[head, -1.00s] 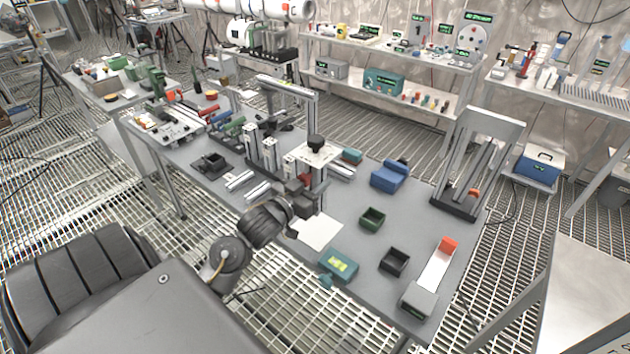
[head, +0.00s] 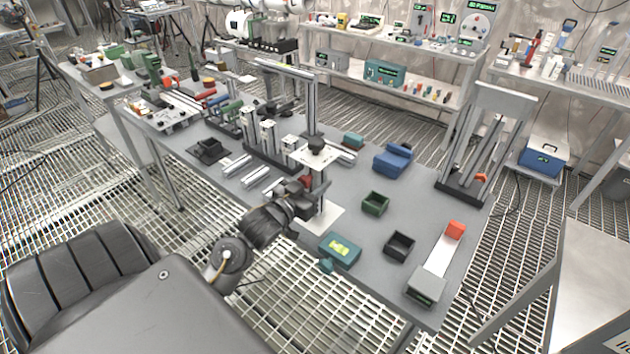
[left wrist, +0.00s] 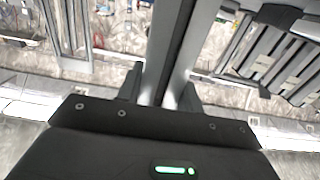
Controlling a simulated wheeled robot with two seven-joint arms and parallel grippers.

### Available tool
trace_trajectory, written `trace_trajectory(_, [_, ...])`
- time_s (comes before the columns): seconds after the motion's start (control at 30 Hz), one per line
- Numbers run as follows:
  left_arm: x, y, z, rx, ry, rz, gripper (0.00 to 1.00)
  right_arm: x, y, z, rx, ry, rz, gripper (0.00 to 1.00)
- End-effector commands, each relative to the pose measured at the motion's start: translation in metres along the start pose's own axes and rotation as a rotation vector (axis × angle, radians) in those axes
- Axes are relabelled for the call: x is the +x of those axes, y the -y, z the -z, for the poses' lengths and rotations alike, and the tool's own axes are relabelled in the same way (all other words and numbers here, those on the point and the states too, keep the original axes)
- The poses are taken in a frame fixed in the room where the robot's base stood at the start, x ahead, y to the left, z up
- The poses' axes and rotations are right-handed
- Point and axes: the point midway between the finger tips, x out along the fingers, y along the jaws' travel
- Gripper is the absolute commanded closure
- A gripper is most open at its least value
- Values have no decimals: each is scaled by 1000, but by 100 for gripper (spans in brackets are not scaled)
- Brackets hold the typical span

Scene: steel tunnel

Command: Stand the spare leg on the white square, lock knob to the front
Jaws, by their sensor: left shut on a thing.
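My left gripper (head: 312,190) is shut on the spare leg (head: 318,180), an upright grey metal post. A pale flat plate (head: 304,154) with a dark round knob-like part (head: 316,145) is at its top. The leg's lower end is over the white square (head: 329,216) on the grey table; whether it touches is unclear. The arm hides the square's left part. Which way the lock knob faces cannot be told. The left wrist view shows the grey post (left wrist: 170,50) between the two fingers. My right gripper is not in view.
A teal box (head: 340,250) lies just in front of the white square. Upright metal posts (head: 268,132) in a dark rack and loose grey bars (head: 237,166) are at the left behind.

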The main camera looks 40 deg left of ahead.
Motion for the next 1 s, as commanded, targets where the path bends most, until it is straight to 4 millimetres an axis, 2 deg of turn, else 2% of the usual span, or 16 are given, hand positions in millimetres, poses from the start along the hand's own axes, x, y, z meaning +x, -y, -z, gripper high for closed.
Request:
trace_trajectory(0.17, [0,0,2,0,-4,0,100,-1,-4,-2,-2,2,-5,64])
trace_trajectory(0.83, [0,0,-8,0,-3,0,100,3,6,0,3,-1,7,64])
trace_trajectory(0.87, [0,0,-7,0,-4,0,61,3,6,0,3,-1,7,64])
trace_trajectory(1.0, [0,0,-8,0,-3,0,43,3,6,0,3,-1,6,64])
